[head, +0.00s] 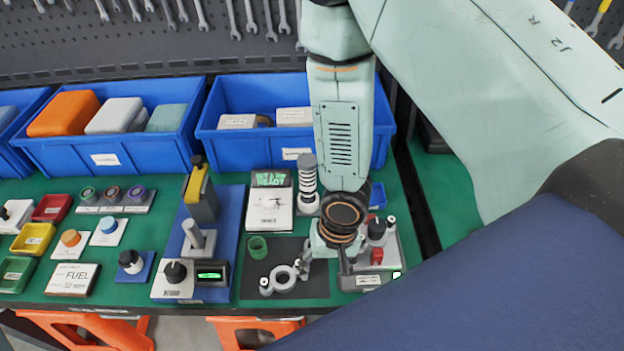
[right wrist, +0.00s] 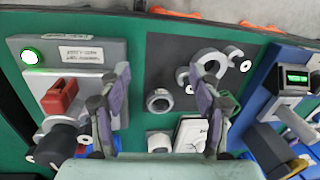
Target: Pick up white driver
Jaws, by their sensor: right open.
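I cannot tell for sure which thing is the white driver. In the right wrist view, a small whitish round piece with a dark hollow top (right wrist: 158,100) stands between the spread fingers of my right gripper (right wrist: 162,85), apart from both. In the head view my right gripper (head: 338,255) points down over the right part of the bench and hides what is directly below it. A white-and-black banded upright cylinder with a grey top (head: 308,182) stands just behind it. My right gripper is open and empty. My left gripper is not in view.
A grey panel with a red switch and black knob (head: 377,240) stands right of the gripper. A dark mat (head: 255,285) with a grey ring fixture (head: 284,276) lies left. A white display unit (head: 270,205) stands behind the mat. Blue bins (head: 215,130) line the back.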

